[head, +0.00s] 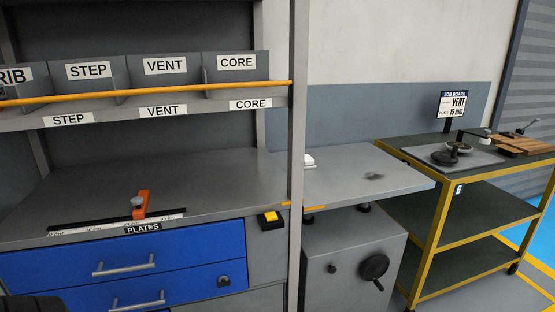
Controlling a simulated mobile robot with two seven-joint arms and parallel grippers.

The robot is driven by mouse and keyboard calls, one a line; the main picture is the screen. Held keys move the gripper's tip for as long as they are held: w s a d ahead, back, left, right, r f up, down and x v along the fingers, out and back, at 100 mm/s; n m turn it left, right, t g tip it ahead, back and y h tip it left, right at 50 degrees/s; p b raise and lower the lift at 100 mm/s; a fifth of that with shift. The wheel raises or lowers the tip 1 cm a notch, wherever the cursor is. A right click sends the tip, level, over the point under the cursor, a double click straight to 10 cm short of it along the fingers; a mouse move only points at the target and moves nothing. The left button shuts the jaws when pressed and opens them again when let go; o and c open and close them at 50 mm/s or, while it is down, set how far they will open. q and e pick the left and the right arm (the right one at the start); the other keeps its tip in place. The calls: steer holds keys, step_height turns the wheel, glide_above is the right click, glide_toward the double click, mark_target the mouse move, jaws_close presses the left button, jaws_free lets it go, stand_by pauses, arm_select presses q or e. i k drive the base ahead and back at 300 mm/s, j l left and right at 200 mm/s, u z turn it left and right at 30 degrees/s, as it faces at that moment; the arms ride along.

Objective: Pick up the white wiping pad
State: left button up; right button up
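A small white block-like item (309,161) lies on the grey side table (345,170), just right of the shelf's upright post. It looks like the white wiping pad, but it is small and partly hidden by the post, so I cannot be sure.
The shelf post (297,100) stands in front of the table's left end. A workbench (230,185) with an orange stop on a ruler (139,205) and blue drawers (80,268) is at left. A yellow-framed cart (415,150) with tools stands right. The side table is mostly clear.

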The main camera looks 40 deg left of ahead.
mark_target(309, 162)
steer(key=i+l+u, duration=0.1)
steer(key=i+u, duration=0.15)
steer(key=u, duration=0.2)
steer(key=i+l+u, duration=0.15)
steer(key=u, duration=0.3)
steer(key=i+l+u, duration=0.2)
steer(key=u, duration=0.2)
steer(key=i+l+u, duration=0.15)
steer(key=l+u, duration=0.3)
steer(key=i+l+u, duration=0.1)
steer(key=l+u, duration=0.15)
steer(key=u, duration=0.2)
steer(key=l+u, duration=0.45)
steer(key=i+j, duration=0.05)
steer(key=j, duration=0.05)
